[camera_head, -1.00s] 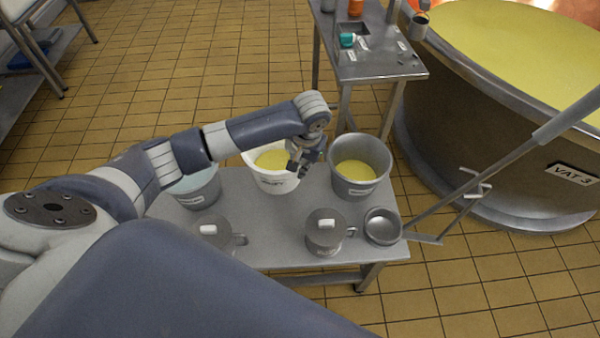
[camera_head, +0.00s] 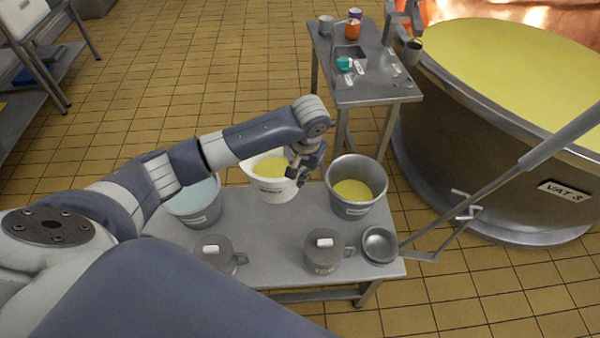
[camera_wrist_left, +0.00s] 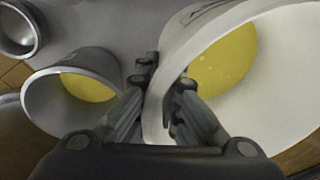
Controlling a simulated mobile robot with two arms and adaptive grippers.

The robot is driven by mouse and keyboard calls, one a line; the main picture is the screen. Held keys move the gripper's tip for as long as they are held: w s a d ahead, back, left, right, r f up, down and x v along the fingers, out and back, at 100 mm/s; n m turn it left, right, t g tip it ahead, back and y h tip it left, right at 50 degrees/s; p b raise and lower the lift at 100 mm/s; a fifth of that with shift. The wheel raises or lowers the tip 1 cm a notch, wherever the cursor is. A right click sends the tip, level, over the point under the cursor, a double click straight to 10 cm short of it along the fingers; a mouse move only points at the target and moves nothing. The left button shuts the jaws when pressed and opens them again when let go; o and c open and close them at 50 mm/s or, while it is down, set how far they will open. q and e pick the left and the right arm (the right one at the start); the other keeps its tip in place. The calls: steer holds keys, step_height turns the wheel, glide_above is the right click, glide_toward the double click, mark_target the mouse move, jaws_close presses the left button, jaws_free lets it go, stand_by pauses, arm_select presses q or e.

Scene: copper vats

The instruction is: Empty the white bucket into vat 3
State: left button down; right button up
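The white bucket (camera_head: 272,190), with yellow liquid (camera_head: 271,167) in it, is near the back of the low metal table, roughly upright. It appears raised slightly off the table. My left gripper (camera_head: 297,172) is at its right rim. In the left wrist view the fingers (camera_wrist_left: 166,85) stand on either side of the white bucket's wall (camera_wrist_left: 225,28), shut on it. Vat 3 (camera_head: 480,165), a large round vat full of yellow liquid, stands at the right with its label (camera_head: 564,190). My right gripper is not in view.
On the low table (camera_head: 275,250) a grey bucket (camera_head: 350,208) with yellow liquid stands close right, a bucket of pale liquid (camera_head: 195,207) left. Lidded pots (camera_head: 322,255) and a bowl (camera_head: 379,245) are in front. A long rod (camera_head: 480,190) slants before the vat. A side table (camera_head: 375,95) stands behind.

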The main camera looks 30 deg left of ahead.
arm_select(q)
steer(key=shift+s+r+p, duration=0.15)
steer(key=shift+r+p, duration=0.1)
steer(key=shift+p, duration=0.1)
steer(key=s+r+p, duration=0.2)
steer(key=s+p, duration=2.1)
steer(key=s, duration=0.6)
steer(key=shift+s+r, duration=0.35)
steer(key=shift+w, duration=0.1)
